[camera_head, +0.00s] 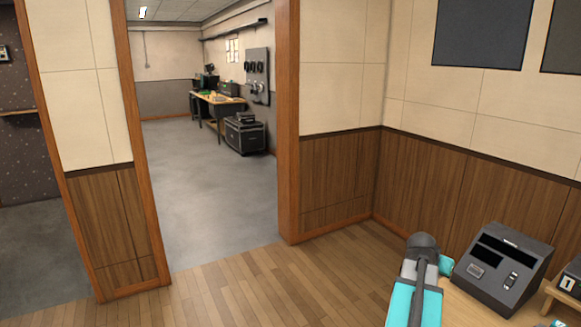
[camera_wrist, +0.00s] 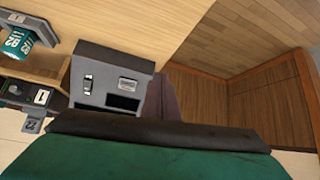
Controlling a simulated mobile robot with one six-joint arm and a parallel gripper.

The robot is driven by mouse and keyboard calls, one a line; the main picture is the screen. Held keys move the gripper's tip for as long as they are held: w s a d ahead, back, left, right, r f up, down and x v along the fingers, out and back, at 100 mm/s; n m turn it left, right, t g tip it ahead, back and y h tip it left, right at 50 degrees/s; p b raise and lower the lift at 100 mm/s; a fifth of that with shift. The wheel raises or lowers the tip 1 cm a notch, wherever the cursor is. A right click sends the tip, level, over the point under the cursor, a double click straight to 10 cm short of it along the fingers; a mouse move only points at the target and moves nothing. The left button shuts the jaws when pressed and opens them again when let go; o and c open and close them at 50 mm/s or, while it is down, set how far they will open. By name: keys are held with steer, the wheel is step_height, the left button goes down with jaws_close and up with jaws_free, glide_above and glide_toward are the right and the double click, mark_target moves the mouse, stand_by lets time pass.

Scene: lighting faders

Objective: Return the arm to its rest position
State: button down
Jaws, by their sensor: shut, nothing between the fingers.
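My teal and grey arm (camera_head: 417,285) shows at the lower right of the head view, folded up beside a dark grey console. Its raised joint has a dark rounded cap. I cannot make out my gripper's fingers in either view. The console (camera_head: 503,268) has a sloped face with dark windows and a small switch, and stands on a light wooden top (camera_head: 462,305). The wrist view shows the console (camera_wrist: 108,82) tilted, left of centre. A wide green surface with a dark edge fills the bottom of that view; I cannot tell what it is.
A unit marked 1 (camera_head: 570,284) stands right of the console, cut by the frame edge. A green can (camera_wrist: 17,45) lies near the upper left of the wrist view. An open doorway (camera_head: 215,215) leads to another room with a workbench (camera_head: 217,98). The wooden floor (camera_head: 270,290) before it is clear.

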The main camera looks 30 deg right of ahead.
steer(key=w+a+f+n+t+y, duration=0.1)
steer(key=w+a+f+n+y, duration=0.1)
steer(key=w+a+f, duration=0.75)
steer(key=w+a+f+n+y, duration=0.25)
steer(key=w+a+f, duration=0.25)
steer(key=a+f, duration=0.65)
steer(key=w+a+f+n+y, duration=0.1)
steer(key=w+a+f+n, duration=0.25)
steer(key=a+f, duration=0.75)
steer(key=s+a+f+n+g+y, duration=0.1)
steer(key=s+a+f, duration=0.15)
steer(key=a, duration=0.55)
steer(key=s+a+f+n+g, duration=0.1)
steer(key=s+a+f, duration=0.1)
steer(key=a+f, duration=0.35)
steer(key=s+a+f+n+g+y, duration=0.1)
steer(key=s+a+f+n, duration=0.15)
steer(key=a, duration=0.75)
steer(key=s+a+f+n+g, duration=0.2)
steer(key=s+a, duration=0.3)
steer(key=s, duration=0.3)
steer(key=s+a+f+n+g+y, duration=0.1)
steer(key=s+a+f+g, duration=0.1)
steer(key=s+a, duration=0.3)
steer(key=shift+s+a+n, duration=0.25)
steer(key=shift+s+n, duration=0.1)
steer(key=shift+s, duration=1.3)
